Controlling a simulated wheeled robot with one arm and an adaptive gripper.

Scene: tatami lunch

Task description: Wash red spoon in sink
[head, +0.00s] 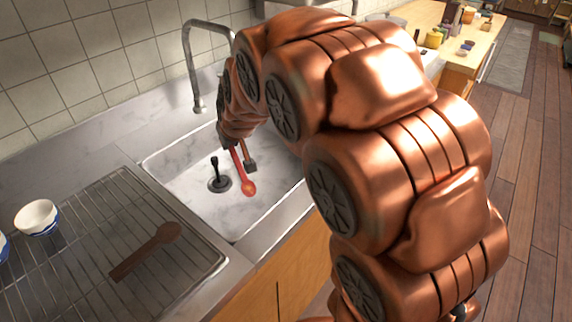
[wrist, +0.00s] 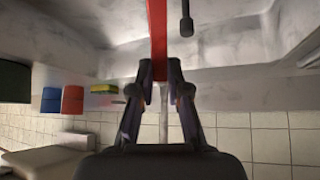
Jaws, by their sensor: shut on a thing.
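The red spoon (head: 247,184) hangs in the sink basin with its bowl end down and toward the front. My gripper (head: 243,160) is shut on its handle, inside the sink above the basin floor. In the wrist view the red handle (wrist: 157,40) runs up from between the fingertips of my gripper (wrist: 163,88). The sink (head: 205,198) is pale and marbled, with a dark drain and an upright black stopper (head: 215,168) left of the spoon. The faucet (head: 190,60) arches above the back of the sink; no water shows. I cannot tell whether the spoon touches the basin.
A wire drying rack (head: 85,240) on the left holds a brown wooden spoon (head: 150,250) and a white bowl (head: 38,217). A tiled wall stands behind. My arm hides the sink's right side. The wrist view shows blue (wrist: 51,100) and red (wrist: 72,99) containers and a yellow-green sponge (wrist: 104,88).

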